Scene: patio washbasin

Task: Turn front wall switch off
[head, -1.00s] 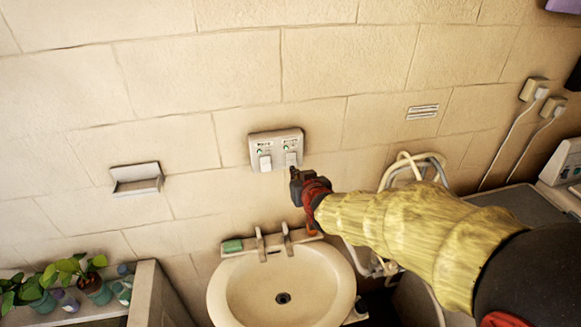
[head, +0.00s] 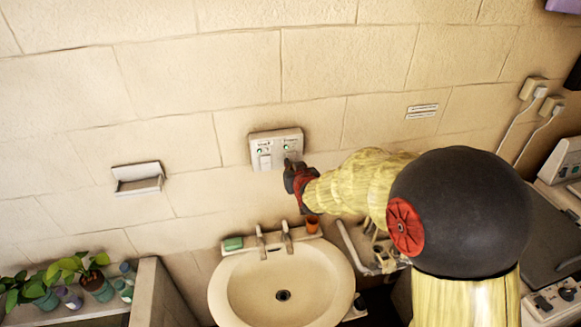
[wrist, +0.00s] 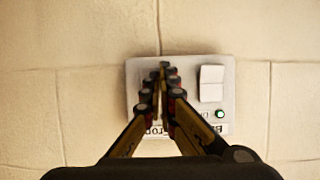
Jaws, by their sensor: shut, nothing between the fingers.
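A pale double wall switch panel (head: 264,135) is mounted on the tiled wall above the basin. Its left rocker (head: 265,162) is uncovered, and small green marks show above the rockers. My gripper (head: 288,164) is at the lower right part of the panel, over the right rocker, with its fingers together and empty. In the wrist view the panel (wrist: 222,104) appears upside down. One white rocker (wrist: 211,83) and a lit green lamp show right of my closed fingers (wrist: 164,66). The other rocker is hidden behind them. Whether the fingertips touch it cannot be told.
A washbasin (head: 225,285) with two taps stands below, with a green soap bar (head: 233,243) and an orange cup (head: 312,224) on its rim. A soap dish (head: 138,179) juts from the wall at left. Potted plants (head: 95,280) stand at lower left.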

